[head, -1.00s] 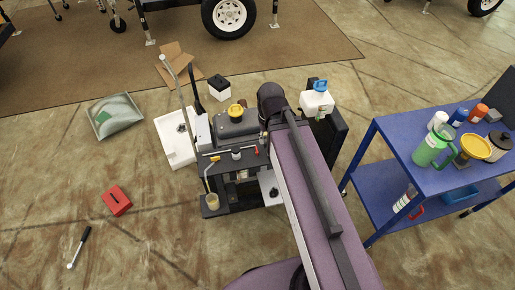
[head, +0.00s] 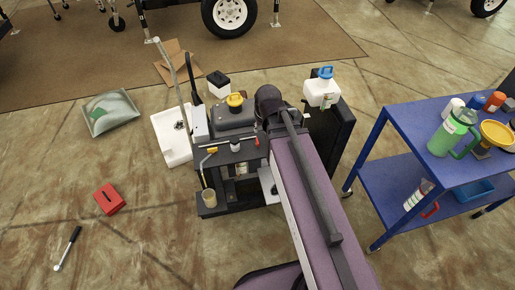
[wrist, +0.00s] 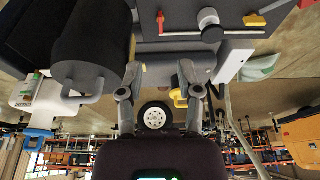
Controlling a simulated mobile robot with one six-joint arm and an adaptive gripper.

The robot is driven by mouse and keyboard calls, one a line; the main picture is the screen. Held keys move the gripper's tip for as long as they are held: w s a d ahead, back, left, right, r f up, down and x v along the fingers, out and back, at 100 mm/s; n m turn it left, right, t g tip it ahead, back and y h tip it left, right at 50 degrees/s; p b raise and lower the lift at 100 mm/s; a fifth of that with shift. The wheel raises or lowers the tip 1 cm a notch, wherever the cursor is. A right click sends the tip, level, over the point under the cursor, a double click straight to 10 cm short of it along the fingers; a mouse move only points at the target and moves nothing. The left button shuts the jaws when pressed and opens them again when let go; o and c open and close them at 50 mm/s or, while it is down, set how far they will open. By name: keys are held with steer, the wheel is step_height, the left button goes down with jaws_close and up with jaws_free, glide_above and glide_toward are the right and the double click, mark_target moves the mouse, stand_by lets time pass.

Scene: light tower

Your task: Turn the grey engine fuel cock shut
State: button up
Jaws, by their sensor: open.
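The engine unit (head: 236,118) stands in the middle of the head view, a dark grey block with a yellow cap (head: 235,100). On its near panel are a red lever (head: 257,142), a pale-topped round part (head: 235,145) and an orange-yellow handle (head: 211,150). In the wrist view the red lever (wrist: 160,22) and the orange-yellow handle (wrist: 255,20) show at the top. I cannot tell which part is the grey fuel cock. My gripper (wrist: 159,82) is open and empty, its fingers spread below the panel in that picture. In the head view my arm hides it.
A white jug with a blue cap (head: 322,90) stands right of the engine. A blue cart (head: 400,185) with bottles is further right.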

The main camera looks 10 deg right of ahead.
mark_target(257, 140)
steer(key=shift+t, duration=0.7)
steer(key=w+f+b, duration=0.2)
steer(key=f, duration=0.1)
steer(key=shift+w+f+b, duration=0.25)
steer(key=shift+w+b, duration=0.15)
steer(key=shift+f, duration=0.1)
steer(key=b+x, duration=1.2)
steer(key=x, duration=0.1)
steer(key=shift+w+f+b, duration=0.1)
steer(key=shift+f+b, duration=0.2)
steer(key=shift+b, duration=0.1)
jaws_close()
